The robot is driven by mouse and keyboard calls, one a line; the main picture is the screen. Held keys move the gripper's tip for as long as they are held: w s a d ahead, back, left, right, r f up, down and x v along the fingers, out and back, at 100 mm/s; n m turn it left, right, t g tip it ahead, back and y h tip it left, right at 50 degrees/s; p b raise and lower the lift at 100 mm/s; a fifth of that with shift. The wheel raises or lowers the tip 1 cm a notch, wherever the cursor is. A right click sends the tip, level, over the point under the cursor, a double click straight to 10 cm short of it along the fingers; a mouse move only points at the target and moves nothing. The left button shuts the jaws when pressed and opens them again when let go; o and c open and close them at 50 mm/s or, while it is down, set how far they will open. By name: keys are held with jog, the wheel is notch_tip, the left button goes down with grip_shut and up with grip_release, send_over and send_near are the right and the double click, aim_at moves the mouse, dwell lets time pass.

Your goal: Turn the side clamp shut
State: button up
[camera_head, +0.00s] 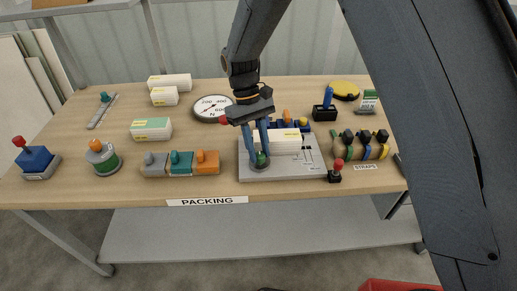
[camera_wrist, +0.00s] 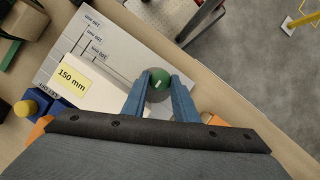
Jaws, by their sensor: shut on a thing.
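My gripper (camera_head: 259,152) points down at the front left corner of a grey plate (camera_head: 290,174). Its two blue fingers are shut on a round green knob (camera_head: 262,160), which I take to be the side clamp's handle. In the wrist view the green knob (camera_wrist: 158,79) has a small white mark on top and sits between the fingertips. A white box (camera_head: 283,144) lies on the plate beside the knob; its yellow label reads 150 mm in the wrist view (camera_wrist: 73,78). The fingers hide part of the knob and its base.
On the wooden table, grey, teal and orange blocks (camera_head: 181,163) stand left of the plate. A red-knobbed lever (camera_head: 337,172) and a strap rack (camera_head: 362,150) stand to the right. A round dial (camera_head: 212,108) lies behind. The front left table has some free room.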

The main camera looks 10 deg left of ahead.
jog(key=o, duration=0.8)
jog(key=shift+b+v, duration=1.2)
jog(key=shift+v, duration=2.75)
jog(key=s+d+m+t+y, duration=0.2)
jog(key=d+m, duration=0.2)
jog(key=d, duration=1.4)
jog(key=s+d+m+t, duration=0.1)
jog(key=s+d, duration=0.2)
jog(key=d, duration=0.1)
jog(key=s+d+m+t, duration=0.1)
jog(key=s+d+m, duration=0.1)
jog(key=s+d, duration=0.2)
jog(key=s+d+f+m, duration=0.1)
jog(key=s+d, duration=0.3)
jog(key=shift+d+f+t+y, duration=0.1)
jog(key=shift+d+t+y, duration=0.3)
